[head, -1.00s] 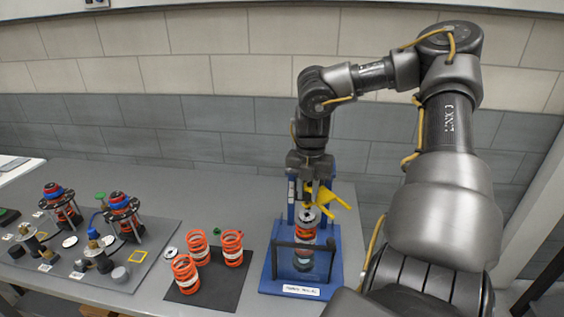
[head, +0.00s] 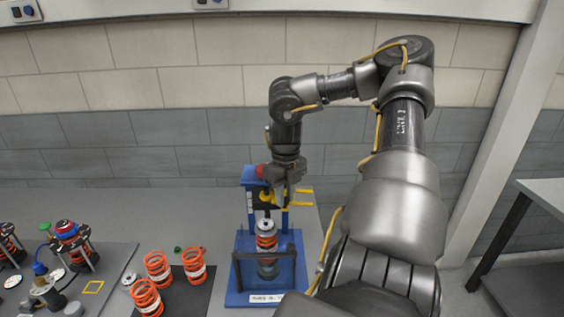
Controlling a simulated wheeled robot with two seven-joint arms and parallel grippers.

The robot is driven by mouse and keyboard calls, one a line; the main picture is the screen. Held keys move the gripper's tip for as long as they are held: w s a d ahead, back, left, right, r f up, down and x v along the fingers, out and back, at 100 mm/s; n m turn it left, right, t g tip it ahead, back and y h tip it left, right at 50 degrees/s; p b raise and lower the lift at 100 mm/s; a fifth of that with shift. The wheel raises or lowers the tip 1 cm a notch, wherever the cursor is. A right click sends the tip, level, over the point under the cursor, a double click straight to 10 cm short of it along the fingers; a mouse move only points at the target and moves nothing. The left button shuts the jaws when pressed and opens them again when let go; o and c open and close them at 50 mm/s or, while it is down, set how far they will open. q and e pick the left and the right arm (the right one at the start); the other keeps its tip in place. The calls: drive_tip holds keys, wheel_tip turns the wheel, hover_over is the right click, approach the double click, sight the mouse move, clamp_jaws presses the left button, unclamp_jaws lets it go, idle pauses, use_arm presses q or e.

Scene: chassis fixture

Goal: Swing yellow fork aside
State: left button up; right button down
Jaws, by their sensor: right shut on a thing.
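The yellow fork (head: 303,192) is at the upper part of the blue fixture (head: 237,297), its prongs pointing right. My right gripper (head: 282,199) is above the fixture with its jaws down, shut on the fork; its fingers hide where they meet it. A spring strut with an orange coil (head: 266,241) stands upright in the fixture, below and a little left of the gripper. My left gripper is out of view.
Several loose orange springs (head: 158,269) stand on or by a dark mat (head: 190,299) left of the fixture. Strut assemblies (head: 72,243) stand on a grey board farther left. A red knob (head: 261,171) tops the fixture. A side table (head: 545,190) stands at the right.

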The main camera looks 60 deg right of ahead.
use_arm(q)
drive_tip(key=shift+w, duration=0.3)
use_arm(e)
drive_tip(key=shift+w+d+r+n, duration=0.1)
drive_tip(key=shift+d+r+n, duration=0.1)
drive_tip(key=shift+n, duration=0.1)
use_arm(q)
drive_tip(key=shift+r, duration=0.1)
use_arm(e)
drive_tip(key=c, duration=1.5)
unclamp_jaws()
drive_tip(key=shift+f, duration=0.15)
drive_tip(key=shift+d, duration=0.1)
